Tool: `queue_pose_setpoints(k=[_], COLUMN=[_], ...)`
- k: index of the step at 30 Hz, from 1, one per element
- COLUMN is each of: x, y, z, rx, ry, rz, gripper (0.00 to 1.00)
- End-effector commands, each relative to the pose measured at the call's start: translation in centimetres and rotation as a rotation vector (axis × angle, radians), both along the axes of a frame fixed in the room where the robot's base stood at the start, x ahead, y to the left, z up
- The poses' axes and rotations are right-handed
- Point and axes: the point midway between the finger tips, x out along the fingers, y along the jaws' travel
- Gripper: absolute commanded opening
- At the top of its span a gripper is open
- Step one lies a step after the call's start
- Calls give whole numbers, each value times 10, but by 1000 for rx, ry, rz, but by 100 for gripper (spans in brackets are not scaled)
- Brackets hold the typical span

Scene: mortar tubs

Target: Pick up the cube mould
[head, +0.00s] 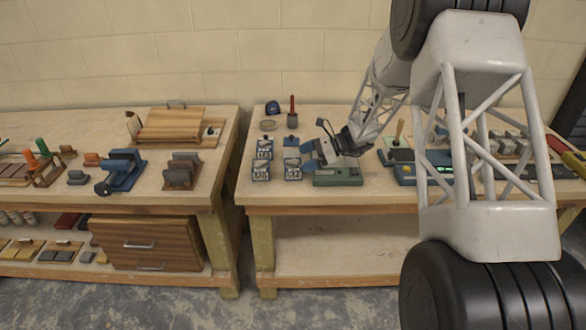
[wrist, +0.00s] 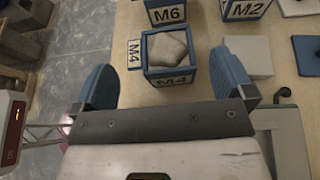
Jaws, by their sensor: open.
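No object is clearly marked as the cube mould, and I cannot tell which one it is. My gripper (wrist: 163,60) is open and empty, with its two blue fingers apart. In the wrist view a blue open-topped box labelled M4 (wrist: 172,82), holding a pale lump, shows between the fingertips, not gripped. A plain pale block (wrist: 249,56) lies just right of the right finger.
Boxes M6 (wrist: 165,12) and M2 (wrist: 246,8) stand beyond M4. A green device (head: 338,177) lies at the bench's front, near my gripper. The left bench (head: 215,150) carries a blue vice-like tool (head: 122,170) and a wooden case (head: 170,125). A gap separates the benches.

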Motion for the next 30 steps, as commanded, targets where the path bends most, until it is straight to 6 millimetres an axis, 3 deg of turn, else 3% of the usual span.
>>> queue_pose_setpoints(k=[7, 19, 30], x=[-1, -6, -5], y=[8, 45, 48], z=[-3, -18, -19], rx=[0, 0, 0], ry=[0, -1, -1], rz=[1, 1, 0], gripper=[100, 100, 100])
